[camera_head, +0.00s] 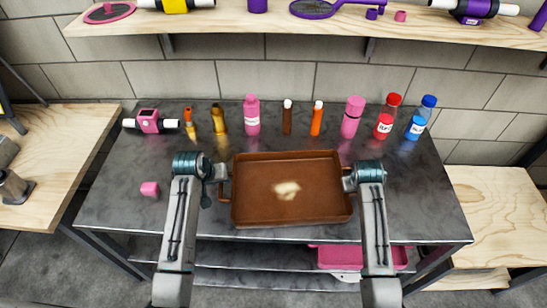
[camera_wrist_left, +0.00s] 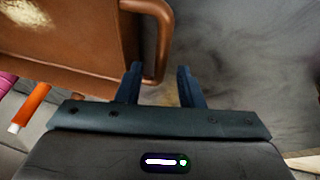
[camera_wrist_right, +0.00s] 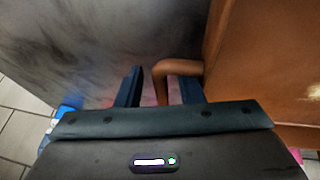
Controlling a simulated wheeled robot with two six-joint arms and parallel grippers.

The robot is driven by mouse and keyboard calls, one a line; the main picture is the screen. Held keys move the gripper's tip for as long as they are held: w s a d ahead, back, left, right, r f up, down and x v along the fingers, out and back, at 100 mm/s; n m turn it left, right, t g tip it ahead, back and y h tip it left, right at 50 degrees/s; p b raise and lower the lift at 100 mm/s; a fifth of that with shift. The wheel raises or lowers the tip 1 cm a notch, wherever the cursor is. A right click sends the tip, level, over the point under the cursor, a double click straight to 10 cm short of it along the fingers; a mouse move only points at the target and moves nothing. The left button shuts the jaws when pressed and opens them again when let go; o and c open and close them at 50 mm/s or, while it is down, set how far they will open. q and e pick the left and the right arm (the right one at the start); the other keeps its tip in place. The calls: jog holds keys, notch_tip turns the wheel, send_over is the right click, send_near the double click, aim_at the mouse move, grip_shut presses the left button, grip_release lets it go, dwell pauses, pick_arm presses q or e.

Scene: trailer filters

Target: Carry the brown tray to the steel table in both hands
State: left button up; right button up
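The brown tray (camera_head: 240,215) is over the front middle of the dark grey metal table (camera_head: 110,205). It looks level, with a pale patch on its floor. My left gripper (camera_head: 222,172) is at the tray's left handle (camera_wrist_left: 165,45); in the left wrist view its two fingers (camera_wrist_left: 160,78) are apart, with the handle's bend between them. My right gripper (camera_head: 348,183) is at the right handle (camera_wrist_right: 165,68); in the right wrist view its fingers (camera_wrist_right: 160,82) are apart, with the handle between them. Neither gripper visibly clamps its handle.
Several bottles, including a pink one (camera_head: 252,116) and a blue-capped one (camera_head: 421,118), line the table's back. A pink bin (camera_head: 332,256) is on the lower shelf. Wooden tables (camera_head: 40,175) (camera_head: 500,200) flank it; a wooden shelf (camera_head: 230,24) hangs above.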

jog(key=shift+s+r, duration=0.1)
jog(key=shift+r, duration=0.1)
pick_arm(q)
jog(key=v, duration=0.9)
pick_arm(e)
jog(key=v, duration=1.1)
jog(key=shift+r, duration=0.3)
jog(key=shift+s+a, duration=0.1)
